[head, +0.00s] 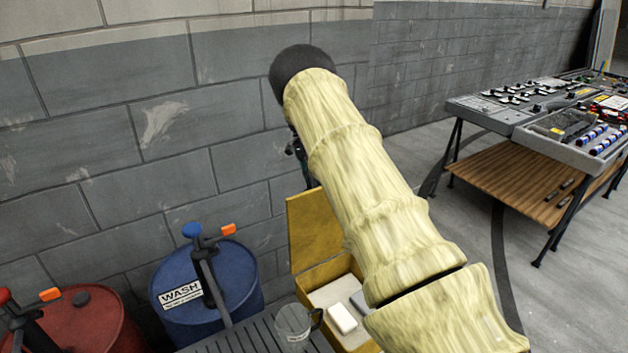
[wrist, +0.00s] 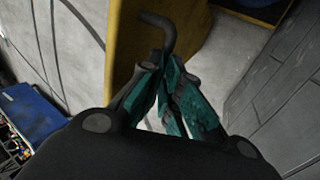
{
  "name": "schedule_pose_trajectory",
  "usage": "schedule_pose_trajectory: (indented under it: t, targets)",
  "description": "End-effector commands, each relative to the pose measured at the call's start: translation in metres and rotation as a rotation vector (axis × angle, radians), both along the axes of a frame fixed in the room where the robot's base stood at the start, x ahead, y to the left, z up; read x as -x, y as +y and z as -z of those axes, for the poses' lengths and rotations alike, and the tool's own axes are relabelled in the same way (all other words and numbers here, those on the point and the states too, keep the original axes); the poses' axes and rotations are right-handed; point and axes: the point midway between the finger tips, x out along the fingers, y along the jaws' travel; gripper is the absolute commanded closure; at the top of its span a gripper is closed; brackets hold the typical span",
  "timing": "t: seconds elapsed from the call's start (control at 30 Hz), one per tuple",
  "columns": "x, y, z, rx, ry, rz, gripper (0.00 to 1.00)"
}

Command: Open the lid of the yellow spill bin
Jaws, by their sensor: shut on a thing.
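The yellow spill bin (head: 318,276) stands against the wall in the lower middle of the head view, partly hidden behind my arm. Its lid (head: 312,228) is raised and stands roughly upright, so the inside shows. In the wrist view the yellow panel (wrist: 130,42) lies just beyond the fingers. My gripper (wrist: 168,75) is shut on a dark bent handle (wrist: 172,38) beside that panel. In the head view only a small dark part of the gripper shows behind the arm.
White block (head: 342,317) inside the bin. A clear jug (head: 293,322) stands on a grey slatted surface (head: 240,339) at its left. Blue WASH drum (head: 228,277) and red drum (head: 75,325) stand farther left. A bench (head: 520,170) is at right, with open floor before it.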

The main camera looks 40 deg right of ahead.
Motion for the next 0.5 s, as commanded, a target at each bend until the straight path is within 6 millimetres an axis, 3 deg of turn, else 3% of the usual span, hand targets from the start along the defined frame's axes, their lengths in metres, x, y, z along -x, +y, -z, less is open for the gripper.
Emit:
schedule_pose_trajectory:
  t: [0.03, 0.17, 0.33, 0.5]
  targets:
    - [0.007, 0.0059, 0.0231, -0.015, 0.019, 0.002, 1.0]
    - [0.0071, 0.0058, 0.0231, -0.016, 0.019, 0.001, 1.0]
    - [0.0082, 0.0037, 0.022, -0.014, 0.019, 0.003, 0.69]
    - [0.0095, -0.001, 0.0162, -0.01, 0.017, 0.007, 0.68]
